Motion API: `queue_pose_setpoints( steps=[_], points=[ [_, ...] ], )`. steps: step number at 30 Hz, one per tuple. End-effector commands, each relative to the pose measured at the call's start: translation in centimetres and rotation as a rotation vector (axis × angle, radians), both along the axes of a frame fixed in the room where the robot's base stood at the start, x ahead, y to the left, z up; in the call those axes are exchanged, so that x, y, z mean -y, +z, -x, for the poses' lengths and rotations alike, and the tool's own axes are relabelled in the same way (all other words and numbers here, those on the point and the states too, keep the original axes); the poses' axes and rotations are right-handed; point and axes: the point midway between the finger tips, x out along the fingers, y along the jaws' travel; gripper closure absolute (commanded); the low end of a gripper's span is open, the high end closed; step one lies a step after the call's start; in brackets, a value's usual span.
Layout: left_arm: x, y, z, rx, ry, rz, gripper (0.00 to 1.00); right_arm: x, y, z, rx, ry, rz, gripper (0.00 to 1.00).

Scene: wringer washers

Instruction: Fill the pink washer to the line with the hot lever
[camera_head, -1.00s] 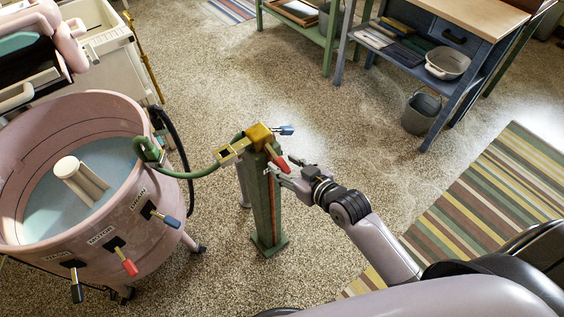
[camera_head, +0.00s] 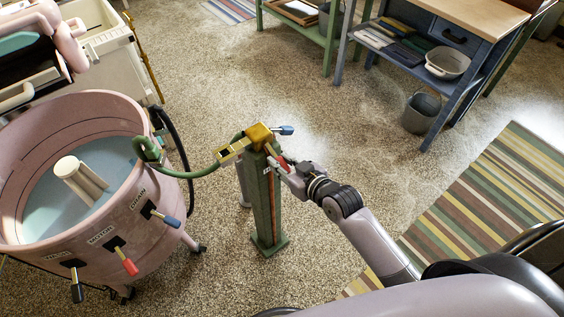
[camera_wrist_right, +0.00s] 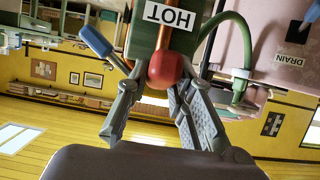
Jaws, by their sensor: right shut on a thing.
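The pink washer (camera_head: 120,226) stands at the left in the head view, with a pale agitator (camera_head: 78,178) in bluish water (camera_head: 45,212). The water surface lies below a dark line (camera_head: 75,106) on the inner wall. A green stand (camera_head: 263,208) with a brass valve (camera_head: 259,135) holds the red hot lever (camera_head: 282,161) and a blue lever (camera_head: 285,130). A green hose (camera_head: 205,172) runs from the valve to the washer rim. My right gripper (camera_head: 284,168) is shut on the hot lever; its red knob (camera_wrist_right: 169,69) sits between the fingers under the HOT label (camera_wrist_right: 168,17). My left gripper is out of view.
The washer front has drain (camera_head: 165,216), red (camera_head: 130,266) and black (camera_head: 76,290) levers. A cream washer (camera_head: 110,58) stands behind it. A blue bench (camera_head: 470,75), a grey bucket (camera_head: 421,113) and a striped rug (camera_head: 480,205) lie to the right. Floor around the stand is clear.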

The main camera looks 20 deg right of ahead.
Motion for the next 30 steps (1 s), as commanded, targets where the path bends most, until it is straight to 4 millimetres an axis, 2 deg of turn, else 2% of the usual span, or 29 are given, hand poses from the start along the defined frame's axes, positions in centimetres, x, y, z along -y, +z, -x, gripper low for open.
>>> queue_pose_setpoints(
  steps=[4,18,25,30],
  points=[
    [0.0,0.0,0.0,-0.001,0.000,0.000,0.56,0.0,0.0,0.0,0.000,0.000,0.000,1.00],
    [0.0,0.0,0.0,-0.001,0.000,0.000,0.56,0.0,0.0,0.0,0.000,0.000,0.000,1.00],
    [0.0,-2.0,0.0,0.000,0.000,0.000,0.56,0.0,-1.0,-0.1,0.067,0.001,-0.021,1.00],
    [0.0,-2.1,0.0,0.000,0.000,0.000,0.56,0.0,-0.7,-0.2,0.094,0.000,-0.033,1.00]
  ],
)
